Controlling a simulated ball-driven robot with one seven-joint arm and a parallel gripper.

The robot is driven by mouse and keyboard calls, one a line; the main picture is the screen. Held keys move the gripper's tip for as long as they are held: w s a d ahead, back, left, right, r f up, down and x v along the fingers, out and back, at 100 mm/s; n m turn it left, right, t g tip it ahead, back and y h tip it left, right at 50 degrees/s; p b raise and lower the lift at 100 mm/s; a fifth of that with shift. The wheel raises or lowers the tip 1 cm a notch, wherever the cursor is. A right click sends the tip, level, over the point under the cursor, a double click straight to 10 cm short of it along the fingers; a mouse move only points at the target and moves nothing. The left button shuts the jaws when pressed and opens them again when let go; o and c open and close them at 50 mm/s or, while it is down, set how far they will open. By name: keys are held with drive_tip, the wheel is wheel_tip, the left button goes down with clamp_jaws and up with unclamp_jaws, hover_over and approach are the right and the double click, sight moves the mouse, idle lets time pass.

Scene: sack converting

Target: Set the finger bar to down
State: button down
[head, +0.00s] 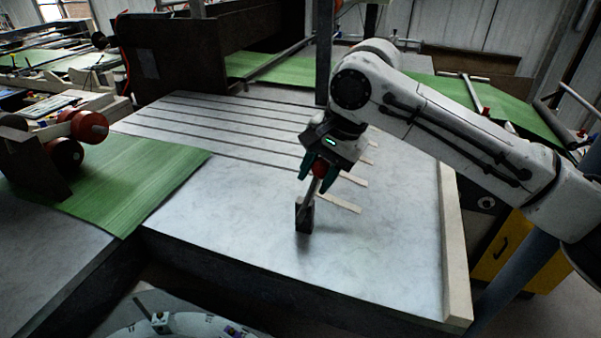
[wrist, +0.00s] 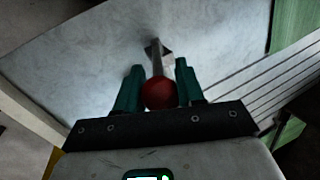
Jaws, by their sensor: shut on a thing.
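The finger bar's lever is a grey metal rod with a red ball knob (head: 320,169), standing on a small dark block (head: 304,216) on the metal table. The rod rises from the block and tilts slightly to the right in the head view. My gripper (head: 321,172) has green fingers and is shut on the red knob from above. In the wrist view the red knob (wrist: 158,93) sits between the two green fingers, with the rod running away from it to its dark base (wrist: 156,50). The fingers partly hide the knob in the head view.
The grey metal table (head: 230,230) is clear around the block. Slots and pale strips (head: 340,202) lie behind it. A pale raised rail (head: 453,245) runs along the table's right edge. A green sheet (head: 120,180) and red rollers (head: 88,127) are at the left.

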drive_tip(key=d+y, duration=0.1)
drive_tip(key=s+d+f+t+y+p, duration=0.1)
drive_tip(key=d, duration=0.1)
drive_tip(key=shift+s+f+y, duration=0.1)
drive_tip(key=shift+f+y, duration=0.05)
drive_tip(key=shift+y, duration=0.25)
drive_tip(key=shift+f, duration=0.2)
drive_tip(key=c, duration=0.7)
unclamp_jaws()
drive_tip(key=shift+d, duration=0.1)
drive_tip(key=shift+r, duration=0.1)
drive_tip(key=b+v, duration=0.1)
drive_tip(key=v, duration=0.9)
drive_tip(key=shift+d+r, duration=0.25)
drive_tip(key=shift+s, duration=0.15)
